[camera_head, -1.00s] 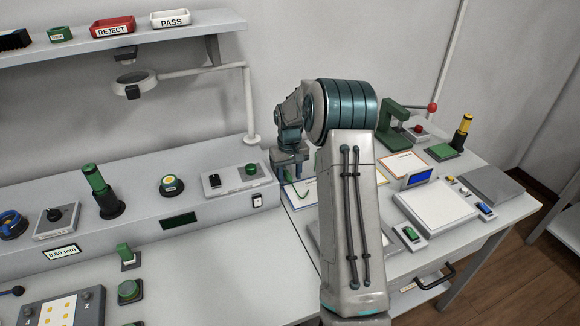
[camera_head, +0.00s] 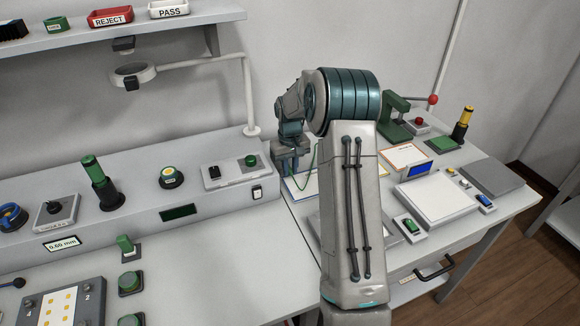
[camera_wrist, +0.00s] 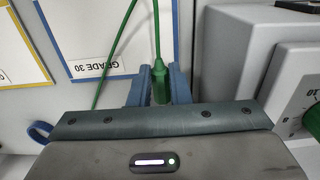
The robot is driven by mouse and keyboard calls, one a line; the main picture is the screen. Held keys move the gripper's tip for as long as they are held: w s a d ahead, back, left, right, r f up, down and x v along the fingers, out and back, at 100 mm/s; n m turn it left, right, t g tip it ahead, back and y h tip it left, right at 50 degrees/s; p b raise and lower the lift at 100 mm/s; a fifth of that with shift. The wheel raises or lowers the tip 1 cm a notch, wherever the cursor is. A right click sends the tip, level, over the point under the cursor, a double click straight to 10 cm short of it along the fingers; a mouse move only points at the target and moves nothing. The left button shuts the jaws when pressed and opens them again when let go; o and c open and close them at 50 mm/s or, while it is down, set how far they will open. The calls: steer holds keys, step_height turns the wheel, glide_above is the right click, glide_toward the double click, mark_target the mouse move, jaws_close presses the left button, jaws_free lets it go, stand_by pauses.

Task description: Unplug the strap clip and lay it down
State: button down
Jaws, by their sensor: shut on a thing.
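The strap clip (camera_wrist: 159,82) is a small green plug on a green cord, seen in the wrist view. My gripper (camera_wrist: 159,96) is shut on it, with one blue finger on each side. The green cord runs from the clip to the top of the wrist view, and a second length of it slants down to the left. In the head view my gripper (camera_head: 288,165) is beside the right end of the raised grey console, mostly hidden by my arm. The green cord (camera_head: 315,158) shows just right of it. The clip's tip and any socket are hidden.
A blue-edged board marked GRADE 30 (camera_wrist: 98,66) is left of my gripper in the wrist view. A grey box with a green knob (camera_wrist: 304,95) is close on the right. The white bench (camera_head: 220,245) in front of the console has clear room.

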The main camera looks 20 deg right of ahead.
steer(key=shift+s+b, duration=0.3)
steer(key=shift+s, duration=0.75)
steer(key=shift+s, duration=0.15)
steer(key=shift+s, duration=0.5)
steer(key=w+d+p, duration=0.2)
steer(key=w+d, duration=0.1)
steer(key=d, duration=0.1)
steer(key=w+d+r+p, duration=0.1)
steer(key=w+d+p, duration=0.1)
steer(key=w+d, duration=0.1)
steer(key=w+d+p, duration=0.2)
steer(key=w+d, duration=0.1)
steer(key=d, duration=0.1)
steer(key=shift+d+r, duration=0.15)
steer(key=shift+d, duration=0.15)
